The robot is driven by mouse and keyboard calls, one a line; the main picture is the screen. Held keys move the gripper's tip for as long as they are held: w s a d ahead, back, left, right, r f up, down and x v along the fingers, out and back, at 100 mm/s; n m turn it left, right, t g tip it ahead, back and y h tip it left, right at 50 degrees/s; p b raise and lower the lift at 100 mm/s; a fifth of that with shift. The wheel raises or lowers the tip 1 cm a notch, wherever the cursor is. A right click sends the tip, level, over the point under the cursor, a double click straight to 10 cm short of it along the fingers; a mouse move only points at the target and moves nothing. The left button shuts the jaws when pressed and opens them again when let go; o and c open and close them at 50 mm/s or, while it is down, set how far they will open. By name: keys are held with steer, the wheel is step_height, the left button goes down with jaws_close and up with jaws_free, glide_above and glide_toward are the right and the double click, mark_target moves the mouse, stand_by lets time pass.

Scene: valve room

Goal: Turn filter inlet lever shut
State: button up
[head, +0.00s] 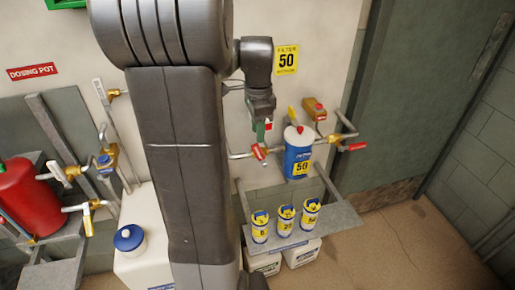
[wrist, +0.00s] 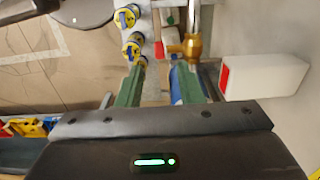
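The blue filter housing (head: 298,160) with a white top and a yellow "50" label hangs on the wall pipe. A red-handled lever (head: 259,153) is on the pipe left of it, and another red lever (head: 353,147) is on the right. I cannot tell from lettering which is the inlet. My gripper (head: 263,132) points down just above the left lever. In the wrist view its green fingers (wrist: 162,88) are apart, with nothing clearly held. A brass valve (wrist: 191,47) and a red part (wrist: 172,39) show beyond the fingertips. Contact with the lever cannot be made out.
A shelf (head: 342,217) below carries yellow-and-blue cartridges (head: 286,217). A red tank (head: 28,197) with valves is at left. A white box with a red end (wrist: 264,77) is right of my fingers in the wrist view.

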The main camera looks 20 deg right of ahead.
mark_target(258, 149)
step_height(258, 149, down, 8)
steer(key=shift+r, duration=0.2)
jaws_close()
